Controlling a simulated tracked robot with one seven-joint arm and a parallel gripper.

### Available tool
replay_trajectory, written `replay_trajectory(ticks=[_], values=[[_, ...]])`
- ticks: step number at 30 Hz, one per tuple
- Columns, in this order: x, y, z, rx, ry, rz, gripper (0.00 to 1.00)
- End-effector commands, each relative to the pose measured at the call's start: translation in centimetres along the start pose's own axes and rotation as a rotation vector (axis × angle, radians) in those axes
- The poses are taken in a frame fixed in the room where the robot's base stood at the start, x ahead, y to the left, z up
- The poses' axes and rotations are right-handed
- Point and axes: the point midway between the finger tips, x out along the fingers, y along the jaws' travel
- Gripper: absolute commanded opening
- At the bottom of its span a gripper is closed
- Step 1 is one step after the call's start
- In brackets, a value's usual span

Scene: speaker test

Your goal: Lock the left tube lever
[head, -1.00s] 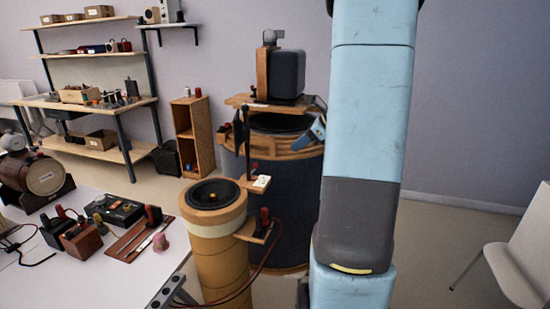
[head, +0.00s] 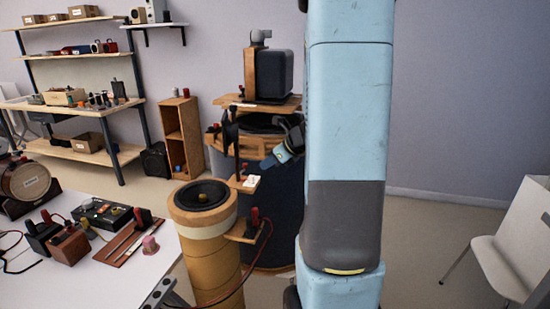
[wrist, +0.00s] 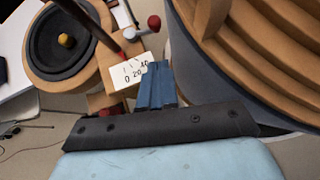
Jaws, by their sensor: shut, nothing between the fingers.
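The tan left tube (head: 207,255) has a black speaker cone (head: 203,195) on top, which also shows in the wrist view (wrist: 62,42). Beside its rim is a small wooden bracket with a white marked card (head: 251,182), seen closely in the wrist view (wrist: 133,72). A small red-tipped lever (head: 244,169) stands by the card; in the wrist view a red knob on a grey arm (wrist: 154,21) shows just beyond it. My gripper (head: 276,158) is shut and empty; in the wrist view its blue fingers (wrist: 155,68) are beside the card. Contact cannot be told.
A lower bracket holds a red-and-black handle (head: 255,222) with a red cable. The white table (head: 130,270) with devices is at left; a white chair (head: 500,245) is at right.

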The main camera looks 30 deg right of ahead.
Motion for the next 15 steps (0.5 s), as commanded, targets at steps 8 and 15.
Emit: replay_trajectory(ticks=[8,15], values=[[3.5,0.0,1.7,-0.002,0.001,0.001,0.0],[4.4,0.0,2.7,-0.001,0.0,0.0,0.0]])
